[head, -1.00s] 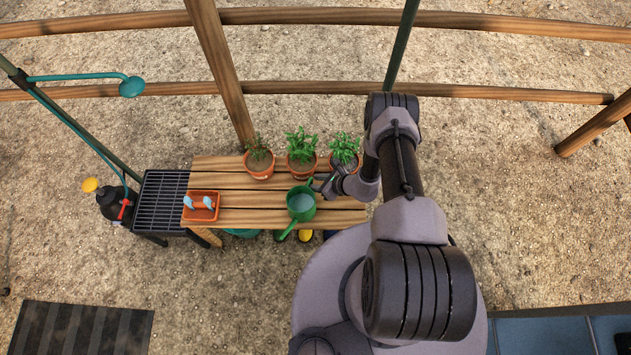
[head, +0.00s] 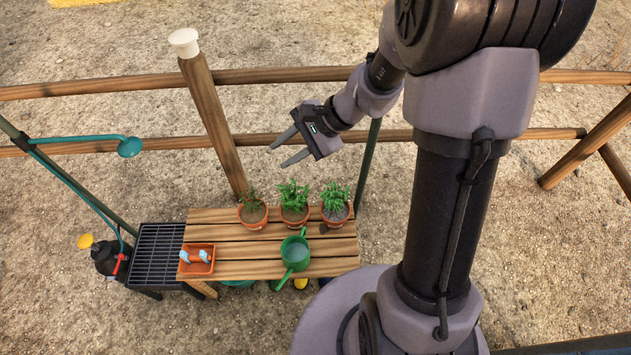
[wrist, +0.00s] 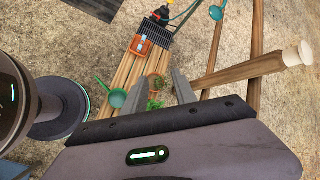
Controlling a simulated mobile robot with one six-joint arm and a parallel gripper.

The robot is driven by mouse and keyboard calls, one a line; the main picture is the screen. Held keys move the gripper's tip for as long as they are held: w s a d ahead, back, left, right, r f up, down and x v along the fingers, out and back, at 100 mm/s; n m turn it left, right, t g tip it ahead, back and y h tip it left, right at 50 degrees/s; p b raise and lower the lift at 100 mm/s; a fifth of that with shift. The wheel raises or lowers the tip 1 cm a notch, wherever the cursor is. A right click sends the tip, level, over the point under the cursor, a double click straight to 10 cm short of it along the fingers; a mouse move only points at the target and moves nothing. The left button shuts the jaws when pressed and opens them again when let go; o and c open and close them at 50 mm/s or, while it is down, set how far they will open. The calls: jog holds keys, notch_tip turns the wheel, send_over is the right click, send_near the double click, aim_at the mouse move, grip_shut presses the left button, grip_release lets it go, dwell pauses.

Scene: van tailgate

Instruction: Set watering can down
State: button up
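The green watering can (head: 296,252) stands upright on the slatted wooden bench (head: 230,270), in front of the potted plants, with its spout toward the front edge. It also shows in the wrist view (wrist: 116,97). My gripper (head: 276,155) is raised well above and behind the bench, clear of the can. Its two fingers are spread apart with nothing between them. In the wrist view the open fingers (wrist: 155,92) point down over the bench and plants.
Three potted plants (head: 294,213) line the bench's back edge. An orange tray (head: 196,260) with light-blue items is at the left end. A black grate stand (head: 155,255) and a black sprayer (head: 108,258) are further left. Wooden rails and a post (head: 215,125) stand behind.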

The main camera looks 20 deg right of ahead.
jog(key=s+r+n+t+h, duration=0.2)
jog(key=s+r+n+h, duration=0.3)
jog(key=s+r+n, duration=0.4)
jog(key=s+r, duration=0.6)
jog(key=s, duration=0.4)
jog(key=shift+r+t+h, duration=0.3)
jog(key=shift+r+h, duration=0.05)
jog(key=shift+h, duration=0.05)
notch_tip(320, 180, down, 2)
jog(key=shift+s+a+b, duration=0.1)
jog(key=shift+s+b, duration=0.05)
jog(key=shift+b, duration=0.8)
